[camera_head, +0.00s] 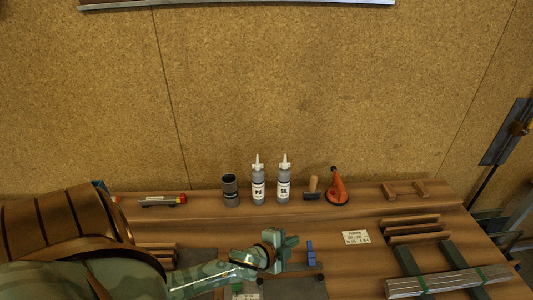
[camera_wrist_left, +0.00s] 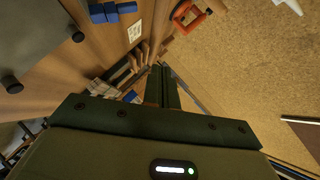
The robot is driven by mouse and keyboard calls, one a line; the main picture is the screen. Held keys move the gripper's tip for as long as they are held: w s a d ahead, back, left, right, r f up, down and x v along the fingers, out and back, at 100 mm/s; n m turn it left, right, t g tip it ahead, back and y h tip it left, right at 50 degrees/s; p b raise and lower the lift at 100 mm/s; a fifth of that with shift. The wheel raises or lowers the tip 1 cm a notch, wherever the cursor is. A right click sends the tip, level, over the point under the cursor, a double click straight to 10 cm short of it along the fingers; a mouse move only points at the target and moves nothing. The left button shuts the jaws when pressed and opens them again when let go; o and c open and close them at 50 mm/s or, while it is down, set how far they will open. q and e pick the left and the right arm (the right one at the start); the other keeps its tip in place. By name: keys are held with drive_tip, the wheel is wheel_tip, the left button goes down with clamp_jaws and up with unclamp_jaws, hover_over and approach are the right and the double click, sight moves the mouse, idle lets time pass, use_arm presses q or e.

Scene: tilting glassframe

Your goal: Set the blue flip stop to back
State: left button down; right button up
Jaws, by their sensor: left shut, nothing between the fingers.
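The blue flip stop (camera_head: 311,252) stands upright near the front middle of the bench, beside a grey plate. It also shows at the top of the left wrist view as a blue piece (camera_wrist_left: 112,12). My left gripper (camera_head: 291,243) is just left of the blue stop in the head view, apart from it. In the left wrist view its two dark fingers (camera_wrist_left: 162,88) are together with nothing between them. The stop lies off to the left of these fingers there. My right gripper is in neither view.
Two labelled bottles (camera_head: 258,185), a dark cup (camera_head: 231,190) and an orange tool (camera_head: 337,187) stand along the back. A white card (camera_head: 355,238) lies right of the stop. Wooden strips (camera_head: 415,229) and a slatted rack (camera_head: 450,281) are farther right. Cork wall stands behind.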

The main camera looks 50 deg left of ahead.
use_arm(q)
drive_tip(key=s+a+r+p, duration=0.1)
drive_tip(key=s+r, duration=0.6)
drive_tip(key=s, duration=0.1)
drive_tip(key=shift+s+a, duration=0.2)
drive_tip(key=shift+a, duration=0.2)
drive_tip(key=shift+f, duration=0.1)
